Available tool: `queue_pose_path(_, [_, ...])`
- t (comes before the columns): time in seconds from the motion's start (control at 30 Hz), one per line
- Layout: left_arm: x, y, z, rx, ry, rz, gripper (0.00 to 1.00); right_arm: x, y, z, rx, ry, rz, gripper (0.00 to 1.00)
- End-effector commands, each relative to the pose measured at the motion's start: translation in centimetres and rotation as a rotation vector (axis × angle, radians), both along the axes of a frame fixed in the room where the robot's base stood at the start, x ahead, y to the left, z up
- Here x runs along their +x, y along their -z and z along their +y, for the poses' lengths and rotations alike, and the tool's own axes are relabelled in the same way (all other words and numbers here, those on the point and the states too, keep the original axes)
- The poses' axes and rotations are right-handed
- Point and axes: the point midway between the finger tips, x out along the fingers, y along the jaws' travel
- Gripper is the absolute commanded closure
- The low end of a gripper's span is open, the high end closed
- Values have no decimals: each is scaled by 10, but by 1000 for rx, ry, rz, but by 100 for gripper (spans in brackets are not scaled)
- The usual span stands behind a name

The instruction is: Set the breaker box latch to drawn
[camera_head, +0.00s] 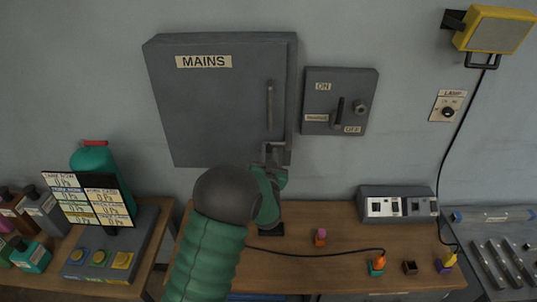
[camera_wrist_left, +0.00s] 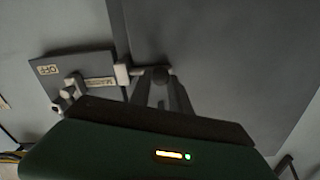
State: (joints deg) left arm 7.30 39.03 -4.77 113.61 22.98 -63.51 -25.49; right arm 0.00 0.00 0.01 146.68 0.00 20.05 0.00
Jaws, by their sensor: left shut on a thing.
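The breaker box (camera_head: 215,105) is the large grey wall box labelled MAINS, and its door looks closed. A long vertical handle (camera_head: 270,103) is on the right of its door. The latch (camera_head: 287,147) is by the lower right corner of the door; in the left wrist view its pale end piece (camera_wrist_left: 122,73) shows beside the fingers. My left gripper (camera_head: 270,160) is at this corner, and in the left wrist view its fingers (camera_wrist_left: 160,88) are shut on the latch's knob (camera_wrist_left: 160,74). My arm and hand hide part of the area below. My right gripper is not in view.
A smaller grey switch box (camera_head: 341,88) with ON and OFF labels and a lever is just right. A wooden bench (camera_head: 330,220) below holds a grey console (camera_head: 398,204), small coloured pieces and a cable. A yellow lamp (camera_head: 495,30) is at upper right.

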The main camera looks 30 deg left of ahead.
Motion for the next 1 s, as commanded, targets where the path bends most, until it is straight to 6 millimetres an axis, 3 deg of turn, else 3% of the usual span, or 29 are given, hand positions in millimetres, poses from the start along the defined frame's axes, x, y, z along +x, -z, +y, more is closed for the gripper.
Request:
queue_pose_path(0.33, [-1,5,0,-4,2,10,100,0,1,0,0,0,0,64])
queue_pose_path(0.6, [-19,7,28,-4,-1,10,100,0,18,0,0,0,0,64])
queue_pose_path(0.87, [-21,5,31,-5,-3,11,100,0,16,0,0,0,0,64])
queue_pose_path(0.9, [-21,5,32,-4,-3,11,74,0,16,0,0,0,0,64])
queue_pose_path(1.0, [-21,4,31,-4,-2,8,61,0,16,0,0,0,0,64])
